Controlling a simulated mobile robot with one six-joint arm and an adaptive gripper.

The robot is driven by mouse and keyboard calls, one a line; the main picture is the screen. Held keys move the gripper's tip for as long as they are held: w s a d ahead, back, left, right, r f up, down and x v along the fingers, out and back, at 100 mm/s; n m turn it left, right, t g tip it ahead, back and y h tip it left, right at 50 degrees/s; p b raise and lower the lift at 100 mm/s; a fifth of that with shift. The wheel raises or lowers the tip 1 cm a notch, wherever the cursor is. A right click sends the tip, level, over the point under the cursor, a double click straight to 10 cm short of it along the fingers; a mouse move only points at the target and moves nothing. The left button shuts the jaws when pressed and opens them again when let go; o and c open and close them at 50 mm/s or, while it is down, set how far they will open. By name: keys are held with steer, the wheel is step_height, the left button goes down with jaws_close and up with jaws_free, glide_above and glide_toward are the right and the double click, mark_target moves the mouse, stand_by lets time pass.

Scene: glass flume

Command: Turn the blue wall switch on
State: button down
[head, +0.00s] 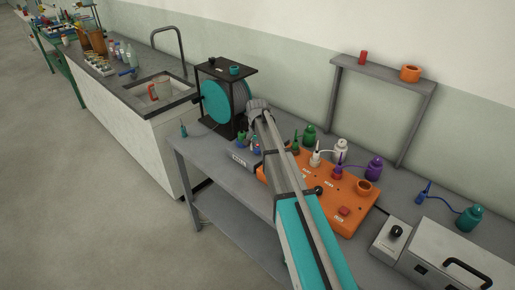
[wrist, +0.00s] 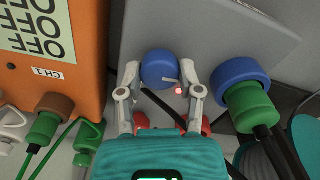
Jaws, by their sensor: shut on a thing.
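In the wrist view, a blue round knob (wrist: 158,66), which looks like the blue switch, sits on a grey panel (wrist: 225,32). A thin pale pointer mark shows at its lower right edge. A small red light (wrist: 179,91) glows just below it. My gripper (wrist: 160,72) has one finger on each side of the knob and is shut on it. In the head view my arm reaches away toward the back of the bench, and its end hides the gripper and the switch.
An orange box (wrist: 65,85) with OFF labels stands left of the knob. A blue ring with a green plug (wrist: 252,105) and dark cables is close on the right.

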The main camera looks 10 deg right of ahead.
steer(key=shift+m, duration=0.5)
steer(key=shift+c, duration=1.3)
jaws_free()
steer(key=shift+n, duration=0.4)
